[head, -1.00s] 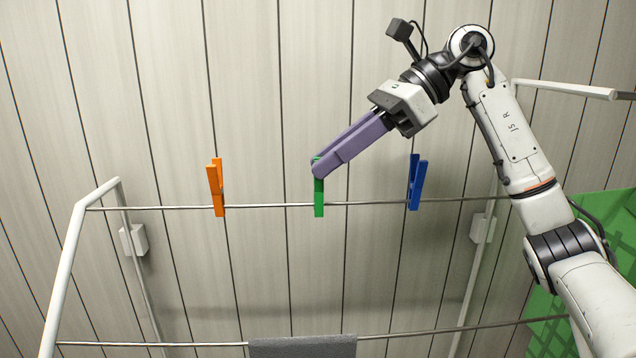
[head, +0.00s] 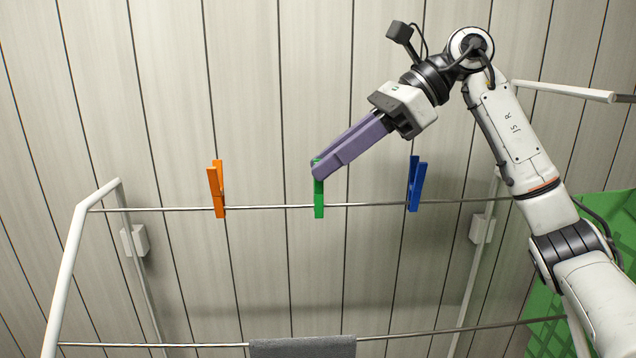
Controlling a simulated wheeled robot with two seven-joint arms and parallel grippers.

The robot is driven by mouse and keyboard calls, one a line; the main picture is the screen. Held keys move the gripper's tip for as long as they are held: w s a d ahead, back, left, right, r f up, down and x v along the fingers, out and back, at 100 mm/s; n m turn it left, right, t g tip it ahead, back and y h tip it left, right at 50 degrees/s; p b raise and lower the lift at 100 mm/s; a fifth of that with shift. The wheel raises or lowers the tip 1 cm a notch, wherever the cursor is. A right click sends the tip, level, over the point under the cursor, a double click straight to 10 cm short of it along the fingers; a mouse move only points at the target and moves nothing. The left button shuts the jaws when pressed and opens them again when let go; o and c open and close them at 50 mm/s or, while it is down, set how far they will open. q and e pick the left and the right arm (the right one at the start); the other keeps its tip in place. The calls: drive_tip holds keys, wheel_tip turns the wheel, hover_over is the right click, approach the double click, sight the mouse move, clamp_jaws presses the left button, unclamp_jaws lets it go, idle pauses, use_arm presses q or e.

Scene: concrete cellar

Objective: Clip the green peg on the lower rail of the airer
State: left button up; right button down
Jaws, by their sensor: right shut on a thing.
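The green peg (head: 319,200) is upright on the upper rail (head: 270,207) of the airer, between the orange peg (head: 217,188) and the blue peg (head: 415,184). My right gripper (head: 318,172) reaches in from the upper right. Its purple fingers are shut on the top of the green peg and hide part of it. The peg's lower end still overlaps the upper rail. The lower rail (head: 200,345) runs near the bottom of the picture, with a grey cloth (head: 302,348) hanging over its middle. My left gripper is not in view.
The airer's white frame (head: 66,262) stands at the left, and a white bar (head: 562,90) shows at the upper right. A green patterned thing (head: 597,210) lies at the right edge. The lower rail is bare left and right of the cloth.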

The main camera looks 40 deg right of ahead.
idle(0.7)
wheel_tip(320, 180, up, 3)
drive_tip(key=p, duration=0.3)
idle(0.5)
drive_tip(key=shift+r, duration=0.1)
drive_tip(key=shift+r+p, duration=0.4)
drive_tip(key=shift+r, duration=1)
drive_tip(key=shift+s, duration=0.1)
